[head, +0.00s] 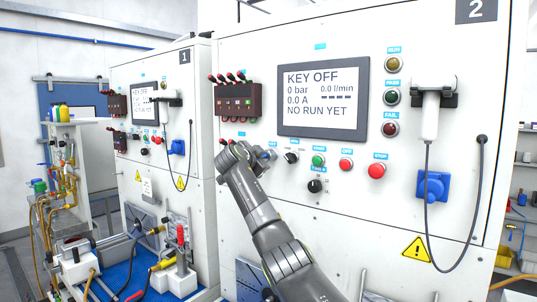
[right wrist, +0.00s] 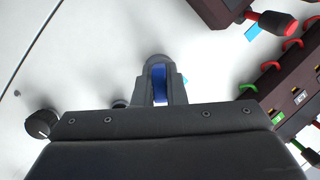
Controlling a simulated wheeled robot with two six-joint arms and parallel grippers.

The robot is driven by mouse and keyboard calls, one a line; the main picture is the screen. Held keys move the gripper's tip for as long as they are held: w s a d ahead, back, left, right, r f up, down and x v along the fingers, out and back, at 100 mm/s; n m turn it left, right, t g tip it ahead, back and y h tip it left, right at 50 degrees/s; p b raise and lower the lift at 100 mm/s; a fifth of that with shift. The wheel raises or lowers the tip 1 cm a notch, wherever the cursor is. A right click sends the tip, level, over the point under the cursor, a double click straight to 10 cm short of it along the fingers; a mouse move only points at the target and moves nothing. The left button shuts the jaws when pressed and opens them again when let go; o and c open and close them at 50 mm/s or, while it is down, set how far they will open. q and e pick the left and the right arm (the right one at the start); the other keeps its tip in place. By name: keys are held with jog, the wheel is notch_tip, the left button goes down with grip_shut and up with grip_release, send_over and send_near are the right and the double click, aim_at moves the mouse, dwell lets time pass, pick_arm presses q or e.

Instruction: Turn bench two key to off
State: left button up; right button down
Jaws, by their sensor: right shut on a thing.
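The bench two panel (head: 300,35) carries a large "2" plate. Its screen (head: 323,96) reads KEY OFF, 0 bar, 0.0 l/min, 0.0 A and NO RUN YET. My right gripper (head: 243,153) is at the panel, below and left of the screen. In the right wrist view, the right gripper (right wrist: 158,80) is shut around the blue key (right wrist: 159,84). The fingers hide most of the key, and its exact angle is hard to tell. My left gripper is not in view.
Right of my gripper are a black knob (head: 291,157), a green button (head: 318,160), a red button (head: 346,164) and the stop button (head: 377,171). A dark red terminal block (head: 238,101) sits above it. Bench one (head: 140,75) stands at left.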

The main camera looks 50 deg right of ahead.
jog(key=shift+n, duration=0.4)
jog(key=shift+r+n+g+y, duration=0.1)
jog(key=shift+n+g+y, duration=0.2)
jog(key=shift+n+g, duration=0.65)
jog(key=shift+n, duration=0.45)
jog(key=n+g, duration=0.1)
jog(key=n, duration=0.1)
jog(key=shift+s+n, duration=0.1)
jog(key=shift+n, duration=0.2)
jog(key=c, duration=1.4)
grip_release()
